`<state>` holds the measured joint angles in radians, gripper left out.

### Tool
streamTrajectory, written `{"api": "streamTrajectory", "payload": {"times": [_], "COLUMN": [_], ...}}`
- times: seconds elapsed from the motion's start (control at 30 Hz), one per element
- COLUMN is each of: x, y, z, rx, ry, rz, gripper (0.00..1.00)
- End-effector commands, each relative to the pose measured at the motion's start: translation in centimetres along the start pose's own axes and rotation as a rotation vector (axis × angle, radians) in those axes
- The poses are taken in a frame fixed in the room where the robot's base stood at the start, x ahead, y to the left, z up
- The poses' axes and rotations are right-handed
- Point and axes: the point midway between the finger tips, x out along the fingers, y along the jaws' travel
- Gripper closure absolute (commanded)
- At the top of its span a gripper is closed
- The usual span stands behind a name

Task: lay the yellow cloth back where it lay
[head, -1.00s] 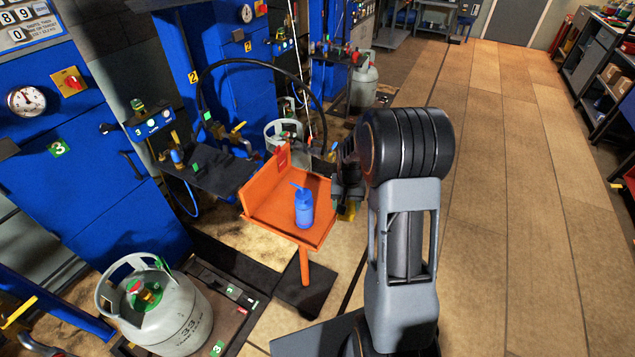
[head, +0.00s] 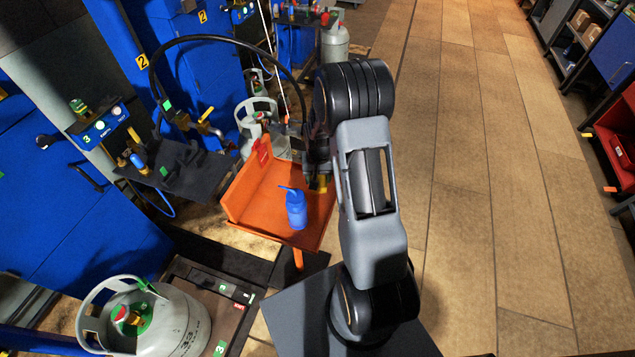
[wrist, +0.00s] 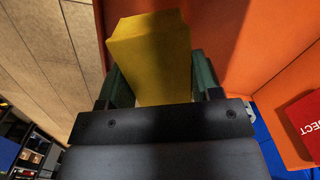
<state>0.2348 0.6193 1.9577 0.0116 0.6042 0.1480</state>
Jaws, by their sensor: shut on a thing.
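The yellow cloth (wrist: 150,55) is between the two fingers of my gripper (wrist: 152,82) in the wrist view, and the fingers are shut on it. In the head view a small yellow part of the cloth (head: 322,184) shows at the right side of the orange tray (head: 262,205), partly hidden by my arm. The tray's orange surface also shows close beside the cloth in the wrist view (wrist: 222,35). I cannot tell whether the cloth touches the tray.
A blue bottle (head: 296,212) stands on the tray. A black hose (head: 225,40) arches behind it. A grey gas cylinder (head: 150,318) stands at the lower left. A red sign (wrist: 304,120) is at the right of the wrist view. The tiled floor (head: 460,180) to the right is clear.

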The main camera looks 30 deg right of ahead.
Motion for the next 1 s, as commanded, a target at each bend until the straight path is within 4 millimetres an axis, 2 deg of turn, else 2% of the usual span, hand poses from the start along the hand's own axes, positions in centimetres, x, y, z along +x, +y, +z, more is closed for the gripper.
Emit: {"api": "streamTrajectory", "payload": {"times": [0.1,0.23,0.7,0.73,1.0], "x": [1.7,3.0,3.8,3.8,3.6], "y": [0.1,0.1,0.2,0.2,0.2], "z": [0.0,-0.1,-0.1,-0.1,-0.1], "rx": [0.002,0.003,0.004,0.004,0.003], "ry": [-0.005,-0.003,-0.001,-0.001,-0.001], "rz": [0.001,0.000,0.000,0.000,0.000], "gripper": [0.73,0.73,0.73,0.40,0.16]}}
